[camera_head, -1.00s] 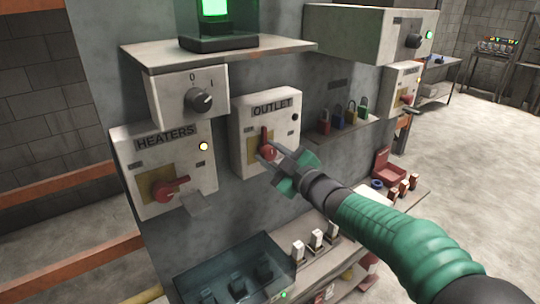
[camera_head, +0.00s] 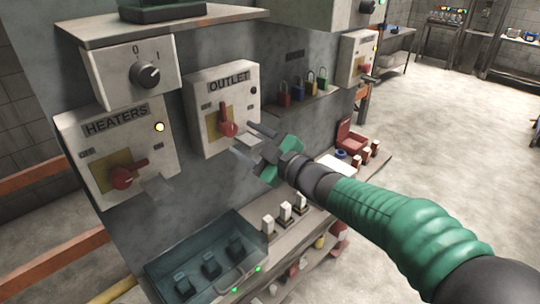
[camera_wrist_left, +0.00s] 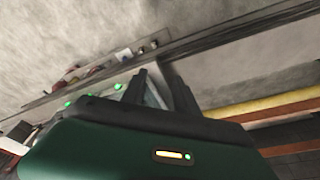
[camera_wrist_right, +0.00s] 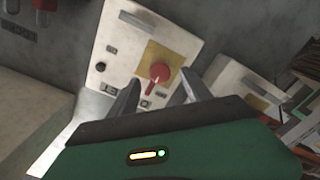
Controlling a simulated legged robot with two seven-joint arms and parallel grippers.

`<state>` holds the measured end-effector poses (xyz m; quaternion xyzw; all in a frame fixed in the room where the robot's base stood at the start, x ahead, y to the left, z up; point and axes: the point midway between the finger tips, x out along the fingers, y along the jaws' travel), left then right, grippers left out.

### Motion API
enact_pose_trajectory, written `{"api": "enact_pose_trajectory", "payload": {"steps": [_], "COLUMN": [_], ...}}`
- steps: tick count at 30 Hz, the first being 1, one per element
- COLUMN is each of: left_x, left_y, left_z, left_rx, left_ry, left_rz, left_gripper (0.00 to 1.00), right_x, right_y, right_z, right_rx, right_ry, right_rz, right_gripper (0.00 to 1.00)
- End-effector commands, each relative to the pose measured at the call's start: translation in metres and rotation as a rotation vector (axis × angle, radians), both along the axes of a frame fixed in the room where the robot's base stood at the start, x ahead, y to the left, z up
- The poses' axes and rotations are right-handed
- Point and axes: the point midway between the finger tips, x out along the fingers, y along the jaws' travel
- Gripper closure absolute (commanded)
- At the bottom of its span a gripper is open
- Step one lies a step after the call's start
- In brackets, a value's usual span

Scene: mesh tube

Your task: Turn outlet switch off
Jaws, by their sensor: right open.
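The white OUTLET box (camera_head: 222,107) is on the grey cabinet wall, with a yellow plate and a red switch handle (camera_head: 228,128). The handle's lever points up in the head view, and the round lamp (camera_head: 253,91) on the box is dark. My right gripper (camera_head: 242,140) is open and empty, just right of and below the handle, with a gap between them. In the right wrist view the red handle (camera_wrist_right: 159,73) appears between the two spread fingers, beyond their tips. My left gripper (camera_wrist_left: 155,72) shows only in its wrist view, its fingers apart and empty.
The HEATERS box (camera_head: 116,155) with a red handle and lit lamp is at left, under a dial box (camera_head: 133,75). Padlocks (camera_head: 304,90) hang right of the outlet box. A transparent-covered switch tray (camera_head: 207,262) and a shelf lie below.

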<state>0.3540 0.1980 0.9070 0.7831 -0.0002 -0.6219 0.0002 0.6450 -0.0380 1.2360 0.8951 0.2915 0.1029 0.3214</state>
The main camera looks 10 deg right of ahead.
Motion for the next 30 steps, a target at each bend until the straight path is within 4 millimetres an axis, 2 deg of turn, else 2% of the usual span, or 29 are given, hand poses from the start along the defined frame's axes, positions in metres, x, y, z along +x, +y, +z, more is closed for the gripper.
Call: {"api": "enact_pose_trajectory", "payload": {"steps": [1, 6, 10, 15, 23, 26, 29, 30], "left_x": [0.000, 0.000, 0.000, 0.000, 0.000, 0.000, 0.000, 0.000], "left_y": [0.000, 0.000, 0.000, 0.000, 0.000, 0.000, 0.000, 0.000], "left_z": [-0.003, -0.004, -0.005, -0.005, -0.005, -0.001, 0.005, 0.008], "left_rx": [0.000, 0.000, 0.000, 0.000, 0.000, 0.000, 0.000, 0.000], "left_ry": [0.000, 0.000, 0.000, 0.000, 0.000, 0.000, 0.000, 0.000], "left_rz": [0.000, 0.000, 0.000, 0.000, 0.000, 0.000, 0.000, 0.000], "left_gripper": [0.64, 0.64, 0.64, 0.64, 0.64, 0.64, 0.64, 0.64], "right_x": [-0.012, -0.050, -0.069, -0.079, -0.079, -0.071, -0.065, -0.070], "right_y": [-0.011, -0.038, -0.052, -0.059, -0.060, -0.074, -0.110, -0.127], "right_z": [0.000, 0.000, -0.001, -0.001, -0.002, -0.018, -0.068, -0.097], "right_rx": [0.000, -0.001, -0.001, 0.000, 0.002, 0.021, 0.064, 0.081], "right_ry": [-0.001, -0.001, 0.001, 0.002, 0.006, 0.074, 0.264, 0.372], "right_rz": [-0.006, -0.004, -0.003, -0.001, -0.006, -0.095, -0.309, -0.407], "right_gripper": [0.43, 0.43, 0.43, 0.43, 0.43, 0.43, 0.43, 0.43]}}
